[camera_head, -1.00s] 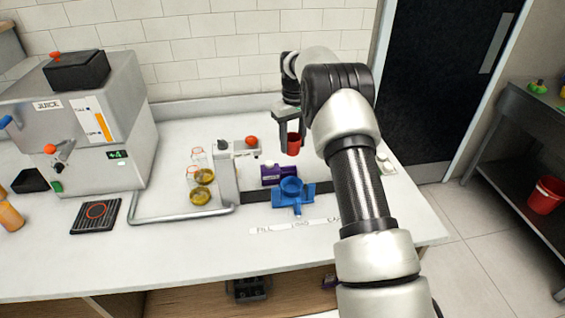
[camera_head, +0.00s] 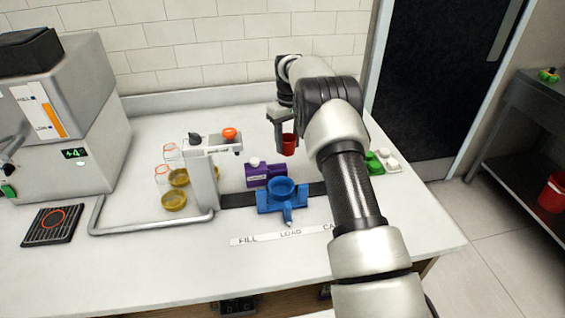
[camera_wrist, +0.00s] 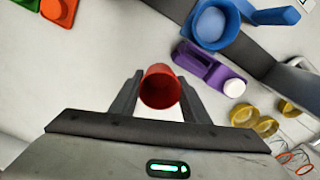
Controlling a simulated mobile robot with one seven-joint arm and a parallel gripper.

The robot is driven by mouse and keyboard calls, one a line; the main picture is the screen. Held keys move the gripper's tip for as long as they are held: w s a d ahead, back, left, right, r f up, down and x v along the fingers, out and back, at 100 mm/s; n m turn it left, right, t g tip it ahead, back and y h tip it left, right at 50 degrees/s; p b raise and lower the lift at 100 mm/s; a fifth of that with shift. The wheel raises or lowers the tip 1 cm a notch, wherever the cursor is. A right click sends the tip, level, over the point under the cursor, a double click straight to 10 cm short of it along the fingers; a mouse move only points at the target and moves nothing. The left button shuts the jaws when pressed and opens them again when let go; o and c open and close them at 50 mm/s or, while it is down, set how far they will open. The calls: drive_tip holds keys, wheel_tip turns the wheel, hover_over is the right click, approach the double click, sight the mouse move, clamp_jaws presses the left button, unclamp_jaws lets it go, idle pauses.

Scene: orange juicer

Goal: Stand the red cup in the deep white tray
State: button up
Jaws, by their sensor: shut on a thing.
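My gripper (camera_head: 284,128) is shut on the red cup (camera_head: 289,145) and holds it upright above the back part of the counter. In the wrist view the red cup (camera_wrist: 161,88) sits between the two dark fingers (camera_wrist: 160,95), its open mouth facing the camera, and it looks empty. I cannot make out a deep white tray in either view; part of the counter is hidden behind my arm.
Green (camera_head: 374,163) and white pieces (camera_head: 388,160) lie right of my arm.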

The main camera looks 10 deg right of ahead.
wheel_tip(320, 180, down, 7)
drive_tip(key=shift+r, duration=0.1)
idle(0.3)
drive_tip(key=shift+f, duration=0.2)
drive_tip(key=o, duration=0.7)
drive_tip(key=shift+o, duration=0.2)
